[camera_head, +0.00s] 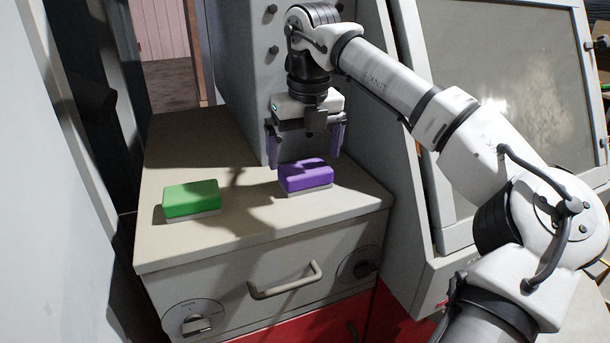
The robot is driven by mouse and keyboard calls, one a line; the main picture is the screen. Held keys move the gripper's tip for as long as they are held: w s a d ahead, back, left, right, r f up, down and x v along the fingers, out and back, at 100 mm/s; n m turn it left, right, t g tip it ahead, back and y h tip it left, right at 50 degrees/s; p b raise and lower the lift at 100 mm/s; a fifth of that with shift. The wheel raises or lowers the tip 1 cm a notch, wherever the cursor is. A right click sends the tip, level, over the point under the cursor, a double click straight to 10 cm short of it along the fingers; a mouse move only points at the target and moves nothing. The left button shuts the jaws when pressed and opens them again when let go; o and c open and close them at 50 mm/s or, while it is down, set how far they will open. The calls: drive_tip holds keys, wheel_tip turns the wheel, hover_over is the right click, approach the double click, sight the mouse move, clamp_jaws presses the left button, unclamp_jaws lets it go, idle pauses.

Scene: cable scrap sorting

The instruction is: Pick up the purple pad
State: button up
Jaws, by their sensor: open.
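The purple pad (306,175) is a small block with a grey base. It lies flat on the right part of the beige cabinet top. My gripper (305,158) points down just above and slightly behind the pad. Its two fingers, with purple-tinted tips, are spread apart on either side above the pad. The gripper is open and holds nothing. I cannot tell the exact height of the fingertips over the pad.
A green pad (190,199) with a grey base lies to the left on the cabinet top (245,222). A grey machine housing (238,75) rises close behind. A drawer handle (286,281) and knobs are on the cabinet front. Bare surface lies between the pads.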

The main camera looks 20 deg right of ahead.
drive_tip(key=f, duration=0.3)
drive_tip(key=w+f+p, duration=0.1)
drive_tip(key=f, duration=0.1)
drive_tip(key=shift+d, duration=0.2)
drive_tip(key=c, duration=0.8)
drive_tip(key=shift+r, duration=0.1)
wheel_tip(320, 180, up, 17)
wheel_tip(320, 180, up, 11)
drive_tip(key=p, duration=1.1)
hover_over(305, 167)
